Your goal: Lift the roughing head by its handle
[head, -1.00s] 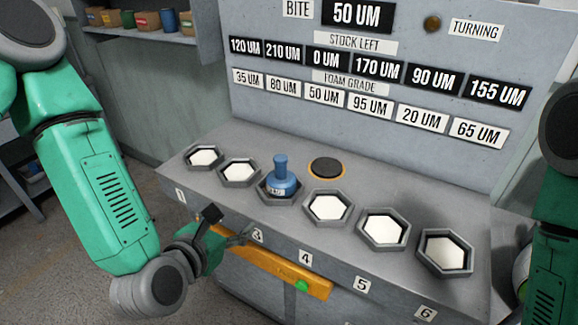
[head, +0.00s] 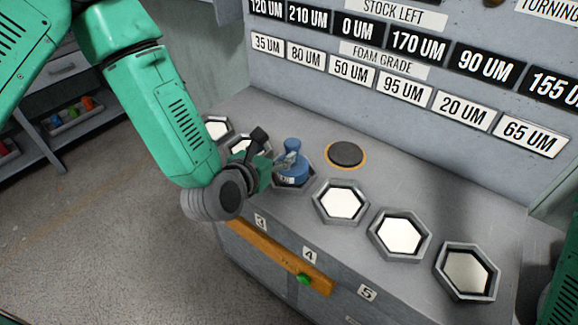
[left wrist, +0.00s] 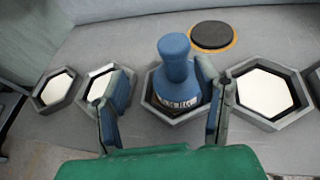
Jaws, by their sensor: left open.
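The blue roughing head (head: 291,172) stands upright in the third hexagonal socket, above the label 3. It has a knobbed handle on top and a small label on its front. In the left wrist view the roughing head (left wrist: 177,85) stands ahead between the two fingers, nearer the right one. My left gripper (head: 275,152) is at the head's handle in the head view, partly covering it. The left gripper (left wrist: 163,110) is open in the wrist view, and I cannot tell whether a finger touches the head. My right gripper is out of view.
A round black pad with an orange rim (head: 346,154) lies behind the sockets. Other hexagonal sockets with pale discs (head: 342,202) line the bench on both sides. The sign panel (head: 400,60) rises behind.

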